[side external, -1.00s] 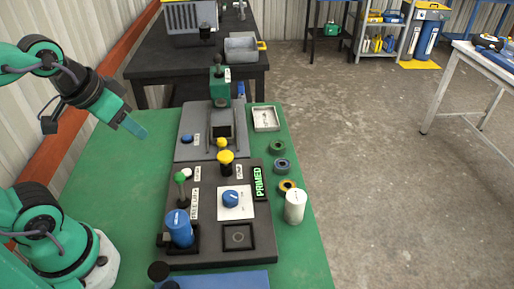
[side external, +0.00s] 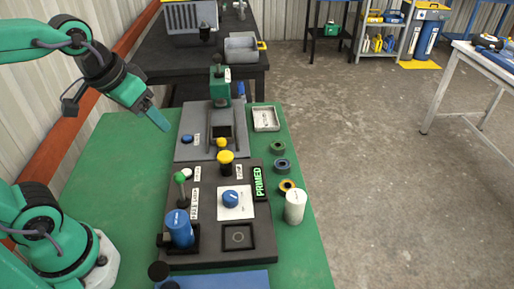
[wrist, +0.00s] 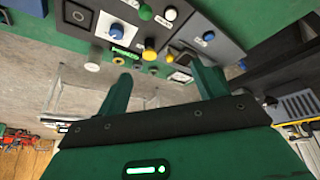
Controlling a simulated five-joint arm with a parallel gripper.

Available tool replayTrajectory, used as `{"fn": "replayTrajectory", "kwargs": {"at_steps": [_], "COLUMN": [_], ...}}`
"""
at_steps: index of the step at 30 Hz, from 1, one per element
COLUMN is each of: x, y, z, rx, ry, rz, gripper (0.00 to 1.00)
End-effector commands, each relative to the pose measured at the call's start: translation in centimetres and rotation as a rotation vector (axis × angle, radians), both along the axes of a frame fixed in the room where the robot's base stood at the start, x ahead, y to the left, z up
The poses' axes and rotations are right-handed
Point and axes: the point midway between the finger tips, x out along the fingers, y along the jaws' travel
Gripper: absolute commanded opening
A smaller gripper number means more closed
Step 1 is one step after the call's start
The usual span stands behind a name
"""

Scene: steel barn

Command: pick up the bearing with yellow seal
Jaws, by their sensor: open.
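The bearing with yellow seal (side external: 287,186) lies on the green bench top, right of the dark panel. It is partly hidden by the white cylinder in front of it. A bearing with a blue seal (side external: 281,165) and one with a green seal (side external: 277,148) lie in a row behind it. My gripper (side external: 158,121) is in the air over the left part of the bench, well to the left of the bearings. In the wrist view my gripper (wrist: 164,82) shows its two fingers spread apart with nothing between them. The bearings look small and distant there.
The dark panel (side external: 205,257) with knobs, a lever and a lit PRIMED sign stands between my gripper and the bearings. A grey press fixture (side external: 190,151) stands behind it. The white cylinder (side external: 295,207) stands upright close to the yellow-sealed bearing. A pale tray (side external: 265,119) lies farther back.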

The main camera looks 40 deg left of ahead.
Motion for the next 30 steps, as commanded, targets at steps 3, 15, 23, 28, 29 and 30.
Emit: {"fn": "replayTrajectory", "kwargs": {"at_steps": [3, 15, 23, 28, 29, 30], "x": [2.1, 9.1, 13.4, 16.0, 16.5, 17.0], "y": [-0.9, -4.7, -7.8, -10.1, -10.5, -11.0], "z": [0.2, -0.8, -2.9, -4.9, -5.3, -5.9], "rx": [-0.013, -0.044, -0.052, -0.052, -0.052, -0.051], "ry": [0.037, 0.148, 0.219, 0.265, 0.273, 0.283], "rz": [0.006, 0.04, 0.068, 0.086, 0.089, 0.093], "gripper": [0.68, 0.68, 0.68, 0.68, 0.68, 0.68]}}
